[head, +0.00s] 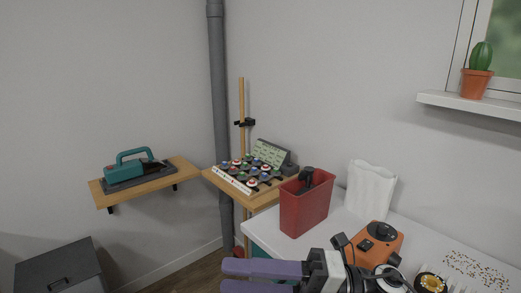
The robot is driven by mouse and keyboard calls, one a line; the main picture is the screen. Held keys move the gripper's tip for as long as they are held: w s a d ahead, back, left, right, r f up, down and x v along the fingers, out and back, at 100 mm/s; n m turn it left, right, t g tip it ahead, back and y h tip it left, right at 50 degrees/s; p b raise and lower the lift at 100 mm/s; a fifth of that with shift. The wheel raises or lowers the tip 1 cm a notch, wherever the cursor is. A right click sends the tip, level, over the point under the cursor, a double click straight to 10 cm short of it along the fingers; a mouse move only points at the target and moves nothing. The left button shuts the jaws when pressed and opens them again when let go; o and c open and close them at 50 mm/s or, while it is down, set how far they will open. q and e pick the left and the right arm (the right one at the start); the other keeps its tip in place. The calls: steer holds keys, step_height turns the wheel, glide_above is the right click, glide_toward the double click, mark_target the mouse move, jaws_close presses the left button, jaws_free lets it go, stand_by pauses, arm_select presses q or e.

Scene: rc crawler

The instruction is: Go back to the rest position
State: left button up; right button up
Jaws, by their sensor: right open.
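My right gripper (236,277) is at the bottom centre of the head view. Its two purple fingers point left and are apart, with nothing seen between them. It shows in front of the near left corner of the white table (262,236). Its black and white wrist covers part of the table's front. My left gripper is not in view.
On the table stand a red bin (305,208) with a black item in it, a white paper bag (370,190) and an orange device (380,243). Small wooden shelves hold a teal-handled tool (135,166) and a control panel (255,172). A grey cabinet (62,268) stands lower left.

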steer(key=w+d+f+m+t+h, duration=0.2)
steer(key=d+f+m+t+h, duration=0.55)
steer(key=m, duration=0.55)
steer(key=w+d+f+m+t+h, duration=0.2)
steer(key=d+f+m+t+h, duration=0.2)
steer(key=f+m+t, duration=0.8)
steer(key=s+d+f+m+g+h, duration=0.2)
steer(key=s+d+f+m+g, duration=0.2)
steer(key=s+f, duration=0.5)
steer(key=s+d+f+m+g+h, duration=0.3)
steer(key=s+f+m+g, duration=0.3)
steer(key=s+f, duration=0.4)
steer(key=shift+d+f+m+g+h, duration=0.15)
steer(key=shift+d+m+g+h, duration=0.25)
steer(key=shift+d+g, duration=0.2)
steer(key=shift+w, duration=0.1)
